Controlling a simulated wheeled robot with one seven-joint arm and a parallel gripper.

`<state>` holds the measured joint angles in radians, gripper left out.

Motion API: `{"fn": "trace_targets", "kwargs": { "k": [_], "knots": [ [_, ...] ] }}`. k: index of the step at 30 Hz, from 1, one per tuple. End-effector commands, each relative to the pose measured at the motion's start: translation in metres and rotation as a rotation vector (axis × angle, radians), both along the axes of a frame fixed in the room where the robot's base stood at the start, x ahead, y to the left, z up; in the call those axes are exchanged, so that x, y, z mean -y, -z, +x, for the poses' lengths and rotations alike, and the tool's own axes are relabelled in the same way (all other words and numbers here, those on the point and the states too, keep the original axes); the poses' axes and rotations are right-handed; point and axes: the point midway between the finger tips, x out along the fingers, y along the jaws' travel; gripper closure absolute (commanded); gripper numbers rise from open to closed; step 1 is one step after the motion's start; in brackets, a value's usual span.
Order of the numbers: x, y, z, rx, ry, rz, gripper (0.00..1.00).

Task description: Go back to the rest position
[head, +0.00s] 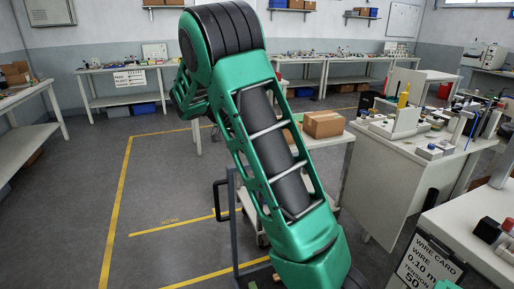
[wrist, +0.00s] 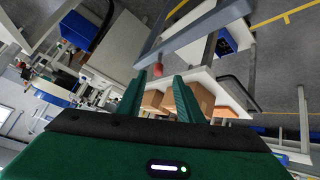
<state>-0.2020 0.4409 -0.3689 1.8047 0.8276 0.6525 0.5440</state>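My gripper (wrist: 159,92) shows in the wrist view, with its two green fingers apart and nothing held between them. It points out over the room, with a trolley and cardboard boxes beyond the fingertips. The wrist view is strongly tilted. In the head view my green arm rises through the middle of the picture and bends at a dark joint at the top. The gripper itself cannot be made out in the head view.
A cardboard box (head: 323,123) sits on a trolley behind my arm. A cluttered workbench (head: 391,165) stands to the right, and a table with a wire card sign (head: 428,264) is at the near right. Open grey floor (head: 70,200) with yellow lines lies left.

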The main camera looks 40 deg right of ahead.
Motion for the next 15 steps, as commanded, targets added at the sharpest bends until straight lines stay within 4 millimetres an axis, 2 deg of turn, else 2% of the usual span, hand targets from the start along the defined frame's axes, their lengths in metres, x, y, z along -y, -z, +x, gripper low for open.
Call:
{"fn": "trace_targets", "kwargs": {
  "k": [6,15],
  "knots": [
    [-0.0131,-0.0129,0.0007,0.001,-0.001,0.0,0.67],
    [-0.0142,-0.0139,0.0006,0.0,0.0,0.0,0.67]
  ]
}}
